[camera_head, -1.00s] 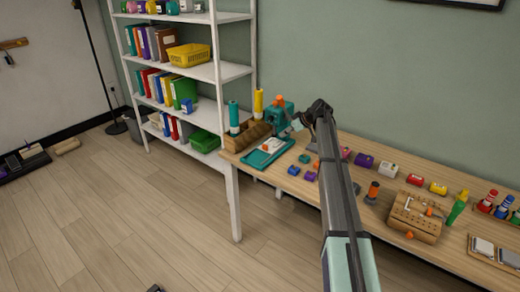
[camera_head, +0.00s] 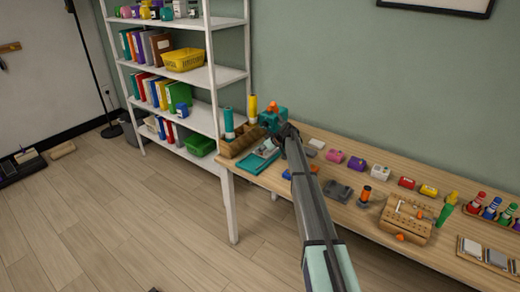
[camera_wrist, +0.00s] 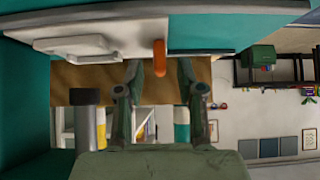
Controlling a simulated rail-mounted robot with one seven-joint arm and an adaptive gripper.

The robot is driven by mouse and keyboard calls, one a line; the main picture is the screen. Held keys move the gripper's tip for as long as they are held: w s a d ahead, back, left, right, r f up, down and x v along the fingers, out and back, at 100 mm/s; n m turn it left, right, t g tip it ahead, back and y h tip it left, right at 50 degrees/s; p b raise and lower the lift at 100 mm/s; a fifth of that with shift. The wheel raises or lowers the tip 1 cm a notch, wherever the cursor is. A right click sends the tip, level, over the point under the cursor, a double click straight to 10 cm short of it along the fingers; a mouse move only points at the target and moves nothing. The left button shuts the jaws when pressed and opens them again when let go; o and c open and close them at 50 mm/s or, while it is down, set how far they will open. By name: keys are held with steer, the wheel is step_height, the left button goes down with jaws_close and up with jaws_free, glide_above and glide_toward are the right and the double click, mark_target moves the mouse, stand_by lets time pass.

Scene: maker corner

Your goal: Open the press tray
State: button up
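The press (camera_head: 279,115) is a teal body with an orange knob on top, at the left end of the workbench. Its flat teal tray (camera_head: 250,164) lies in front of it with a pale plate on it, partly hidden by my arm. In the wrist view the tray (camera_wrist: 215,33) fills the top, with the pale plate (camera_wrist: 75,45) and an upright orange handle (camera_wrist: 160,58). My gripper (camera_wrist: 160,72) is open, its two fingers apart on either side of the handle's line. I cannot tell whether they touch it. In the head view my gripper (camera_head: 276,130) is beside the press.
A wooden box (camera_head: 238,142) with teal and yellow bottles stands left of the press. White shelves (camera_head: 195,78) stand behind at the left. Small coloured blocks, a grey block (camera_head: 338,191) and a wooden block with holes (camera_head: 405,219) lie right along the bench.

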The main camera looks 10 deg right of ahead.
steer(key=shift+w+a+f, duration=0.35)
steer(key=shift+f, duration=0.1)
jaws_close()
steer(key=s+a+b, duration=0.6)
steer(key=s+a, duration=0.1)
steer(key=shift+s+f, duration=0.15)
steer(key=shift+s, duration=0.15)
steer(key=shift+s+a, duration=0.25)
steer(key=shift+a, duration=0.15)
jaws_free()
